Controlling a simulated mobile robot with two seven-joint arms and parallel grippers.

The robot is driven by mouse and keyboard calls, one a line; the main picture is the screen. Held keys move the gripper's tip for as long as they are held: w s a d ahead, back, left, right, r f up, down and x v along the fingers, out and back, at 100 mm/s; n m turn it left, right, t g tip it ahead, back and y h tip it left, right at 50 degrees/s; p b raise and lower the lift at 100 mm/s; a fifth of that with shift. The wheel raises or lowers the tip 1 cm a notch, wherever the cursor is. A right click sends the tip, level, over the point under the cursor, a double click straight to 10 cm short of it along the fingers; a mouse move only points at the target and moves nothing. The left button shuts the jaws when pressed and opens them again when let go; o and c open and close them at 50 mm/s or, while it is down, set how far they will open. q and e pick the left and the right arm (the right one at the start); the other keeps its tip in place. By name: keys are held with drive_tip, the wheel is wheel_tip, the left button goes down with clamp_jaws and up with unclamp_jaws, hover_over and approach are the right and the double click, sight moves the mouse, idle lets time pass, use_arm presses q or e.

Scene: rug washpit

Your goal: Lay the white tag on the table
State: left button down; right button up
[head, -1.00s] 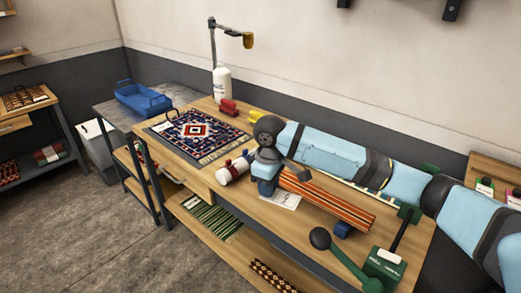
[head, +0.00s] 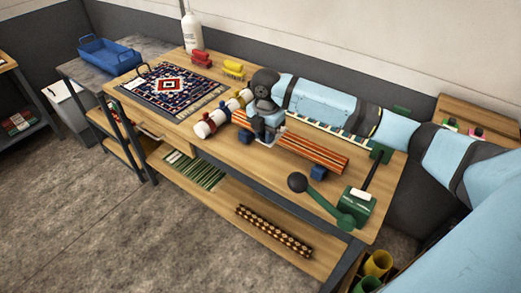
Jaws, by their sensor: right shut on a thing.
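The rest is hidden by the gripper or too small to make out. I cannot tell whether the tag touches the roll or the table. My left gripper is not in view.
A patterned rug (head: 170,88) lies at the table's left. A green lever tool (head: 355,207) stands at the right end. Bare wood shows in front of the rolls.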

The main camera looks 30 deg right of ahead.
hover_over(265, 173)
wheel_tip(265, 173, down, 10)
drive_tip(key=shift+r, duration=0.2)
drive_tip(key=shift+f, duration=2.45)
drive_tip(key=shift+f, duration=0.2)
drive_tip(key=o, duration=0.9)
drive_tip(key=shift+r, duration=0.15)
